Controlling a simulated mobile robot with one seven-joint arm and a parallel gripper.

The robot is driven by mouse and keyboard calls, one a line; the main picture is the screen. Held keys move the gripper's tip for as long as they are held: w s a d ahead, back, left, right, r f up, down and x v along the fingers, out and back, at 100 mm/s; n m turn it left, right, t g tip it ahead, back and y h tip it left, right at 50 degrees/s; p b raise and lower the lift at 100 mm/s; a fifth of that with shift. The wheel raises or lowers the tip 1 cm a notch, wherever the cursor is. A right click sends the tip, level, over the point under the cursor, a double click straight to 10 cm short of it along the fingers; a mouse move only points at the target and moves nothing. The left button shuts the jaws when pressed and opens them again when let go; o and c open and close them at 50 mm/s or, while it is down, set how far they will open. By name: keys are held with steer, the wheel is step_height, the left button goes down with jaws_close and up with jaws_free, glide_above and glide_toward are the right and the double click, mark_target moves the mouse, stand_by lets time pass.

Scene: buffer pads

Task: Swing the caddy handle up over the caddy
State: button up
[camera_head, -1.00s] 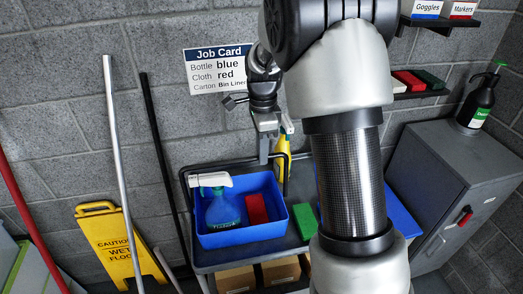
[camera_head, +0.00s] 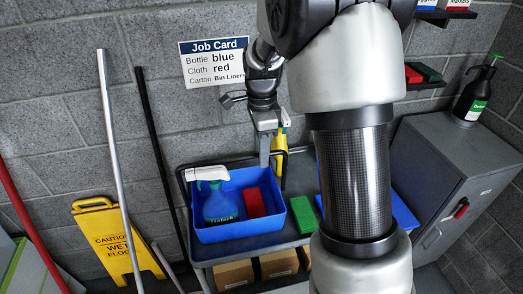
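The caddy (camera_head: 243,234) is an open blue bin on a grey cart. It holds a blue spray bottle (camera_head: 219,205) with a white head and a red cloth or block (camera_head: 254,203). My gripper (camera_head: 265,159) points down at the caddy's back rim, right of its middle. Its grey fingers are seen nearly edge-on, so I cannot tell whether they are open or shut, or whether they touch anything. I cannot make out the caddy handle for certain; a dark bar (camera_head: 184,182) runs behind and left of the caddy and may belong to the cart.
A yellow spray bottle (camera_head: 281,148) stands behind my gripper. A green block (camera_head: 304,214) lies right of the caddy. Cartons (camera_head: 234,275) sit on the lower shelf. A yellow wet-floor sign (camera_head: 110,243) and poles stand left. A grey cabinet (camera_head: 447,180) stands right. My arm hides the cart's right part.

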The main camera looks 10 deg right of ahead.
step_height(320, 180, up, 3)
steer(key=shift+r+p, duration=0.1)
steer(key=shift+p, duration=1.1)
steer(key=shift+r, duration=1.95)
steer(key=shift+w, duration=0.1)
steer(key=s+r+n+t, duration=0.3)
steer(key=s+r+n, duration=0.6)
steer(key=s+r, duration=0.15)
steer(key=s+n+t, duration=0.2)
steer(key=s+n, duration=0.7)
steer(key=s, duration=0.3)
steer(key=shift+a+t, duration=0.15)
steer(key=shift+t, duration=0.15)
